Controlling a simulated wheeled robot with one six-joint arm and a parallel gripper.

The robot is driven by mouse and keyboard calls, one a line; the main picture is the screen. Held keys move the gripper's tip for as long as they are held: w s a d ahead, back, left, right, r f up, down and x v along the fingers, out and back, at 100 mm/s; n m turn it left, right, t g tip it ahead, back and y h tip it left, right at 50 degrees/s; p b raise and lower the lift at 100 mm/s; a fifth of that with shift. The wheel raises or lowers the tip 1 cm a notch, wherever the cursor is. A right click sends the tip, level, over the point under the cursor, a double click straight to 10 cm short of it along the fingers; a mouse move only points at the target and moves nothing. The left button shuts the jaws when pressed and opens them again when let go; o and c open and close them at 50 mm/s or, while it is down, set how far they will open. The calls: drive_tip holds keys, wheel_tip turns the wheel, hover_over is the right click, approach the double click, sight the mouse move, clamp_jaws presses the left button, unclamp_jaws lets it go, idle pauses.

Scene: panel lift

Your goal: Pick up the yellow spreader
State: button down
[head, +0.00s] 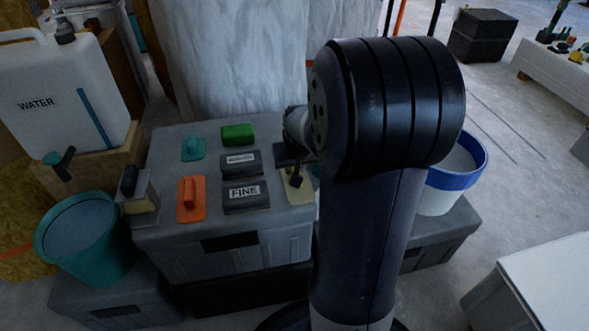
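A pale yellow flat piece (298,199), which looks like the yellow spreader, lies at the right edge of the grey toolbox lid (166,236). My arm hides part of it. My gripper (296,178) is a small dark shape directly over this piece. I cannot tell whether its fingers touch the piece, or whether they are open or shut.
The lid also bears an orange float (191,200), a teal tool (193,149), a green block (238,134) and two dark labelled blocks, one marked FINE (246,196). A dark-handled tool (140,190) is at the left edge. Buckets stand left (85,240) and right (455,175).

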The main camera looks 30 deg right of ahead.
wheel_tip(320, 180, up, 11)
drive_tip(key=p, duration=0.4)
drive_tip(key=shift+f, duration=0.2)
drive_tip(key=c, duration=1.7)
unclamp_jaws()
drive_tip(key=shift+c, duration=0.2)
drive_tip(key=c, duration=0.4)
